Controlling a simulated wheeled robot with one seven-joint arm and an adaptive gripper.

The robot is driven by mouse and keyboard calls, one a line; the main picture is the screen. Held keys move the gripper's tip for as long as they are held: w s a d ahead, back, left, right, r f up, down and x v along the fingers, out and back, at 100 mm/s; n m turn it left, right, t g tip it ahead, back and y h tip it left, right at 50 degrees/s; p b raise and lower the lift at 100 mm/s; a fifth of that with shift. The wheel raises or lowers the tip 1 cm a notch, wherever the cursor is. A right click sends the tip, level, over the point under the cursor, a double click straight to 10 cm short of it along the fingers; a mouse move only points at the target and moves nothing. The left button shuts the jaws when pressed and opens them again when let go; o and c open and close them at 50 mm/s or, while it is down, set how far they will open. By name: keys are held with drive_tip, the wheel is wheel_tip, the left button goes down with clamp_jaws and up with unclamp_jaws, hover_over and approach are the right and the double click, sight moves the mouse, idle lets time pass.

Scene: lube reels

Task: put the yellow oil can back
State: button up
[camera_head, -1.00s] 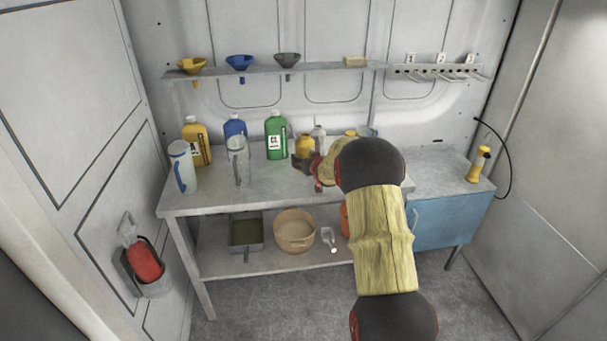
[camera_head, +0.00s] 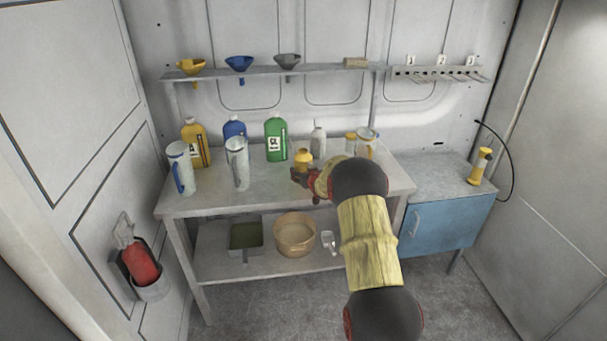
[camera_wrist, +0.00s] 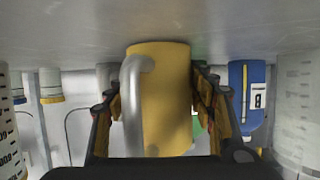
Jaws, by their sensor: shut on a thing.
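The yellow oil can (camera_head: 303,157) is at the worktable (camera_head: 275,188), right of the green bottle. My gripper (camera_head: 305,178) is at the near side of the can, low against it. In the wrist view, which looks upside down, the can (camera_wrist: 172,95) stands between the two fingers of my gripper (camera_wrist: 157,88), with its grey curved tube in front. The fingers are closed on its sides. The can looks upright. Whether its base touches the tabletop I cannot tell.
A yellow bottle (camera_head: 195,145), blue bottle (camera_head: 234,128), green bottle (camera_head: 276,135) and clear jugs (camera_head: 237,165) stand left. A grey bottle (camera_head: 318,140) and another jug (camera_head: 367,142) stand behind and right. Funnels sit on the shelf (camera_head: 320,70) above. The blue cabinet (camera_head: 447,225) is at right.

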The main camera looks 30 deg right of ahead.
drive_tip(key=shift+f, duration=0.1)
drive_tip(key=o, duration=1.5)
drive_tip(key=shift+o, duration=0.6)
